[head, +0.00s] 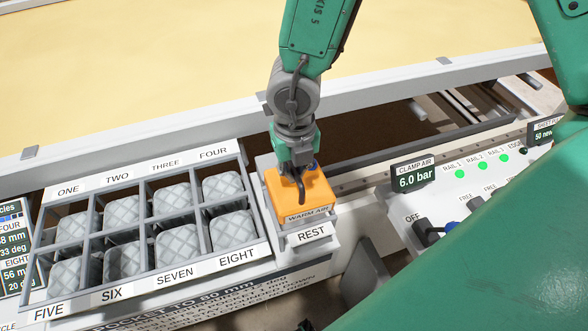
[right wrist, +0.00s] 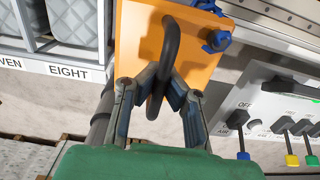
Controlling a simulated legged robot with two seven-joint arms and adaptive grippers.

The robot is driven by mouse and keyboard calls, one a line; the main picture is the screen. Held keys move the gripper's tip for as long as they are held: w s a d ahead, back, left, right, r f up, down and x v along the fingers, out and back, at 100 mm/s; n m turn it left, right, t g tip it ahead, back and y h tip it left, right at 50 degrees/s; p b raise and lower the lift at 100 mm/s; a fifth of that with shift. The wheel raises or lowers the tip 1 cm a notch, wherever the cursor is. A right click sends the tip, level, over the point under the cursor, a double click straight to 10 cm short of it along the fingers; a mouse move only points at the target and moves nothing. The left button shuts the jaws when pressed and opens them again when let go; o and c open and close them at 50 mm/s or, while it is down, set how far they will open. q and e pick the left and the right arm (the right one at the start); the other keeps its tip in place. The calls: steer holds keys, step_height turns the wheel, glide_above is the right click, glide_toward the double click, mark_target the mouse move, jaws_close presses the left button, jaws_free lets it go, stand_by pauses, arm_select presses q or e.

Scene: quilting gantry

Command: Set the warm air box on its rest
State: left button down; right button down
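The warm air box (head: 300,195) is an orange block with a dark loop handle on top and a "WARM AIR" label on its front. It is at the rest (head: 312,233), the grey holder labelled REST right of the pocket tray. It looks level; I cannot tell whether its underside touches. My right gripper (head: 297,168) points down over the box. In the right wrist view, the right gripper (right wrist: 158,92) has its fingers closed in on both sides of the dark handle (right wrist: 168,50), in front of the orange face (right wrist: 138,38). My left gripper is not in view.
The tray (head: 140,172) with several grey quilted pads in numbered pockets adjoins the rest on the left. A control panel (head: 470,190) with levers and a clamp air display (head: 415,175) is at the right. A pale rail (head: 180,125) runs behind.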

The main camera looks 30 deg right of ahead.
steer(key=shift+a+r, duration=0.1)
steer(key=shift+a, duration=0.2)
steer(key=shift+w+a+f, duration=0.1)
steer(key=shift+a+f, duration=0.05)
steer(key=shift+f, duration=0.1)
steer(key=shift+d+f+b, duration=0.3)
steer(key=shift+f+b, duration=0.15)
steer(key=shift+b, duration=0.1)
steer(key=shift+d, duration=0.1)
steer(key=c, duration=1.7)
jaws_free()
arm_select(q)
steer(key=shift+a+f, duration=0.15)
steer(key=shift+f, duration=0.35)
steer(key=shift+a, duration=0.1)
arm_select(e)
steer(key=shift+a+r, duration=0.1)
steer(key=shift+a, duration=0.1)
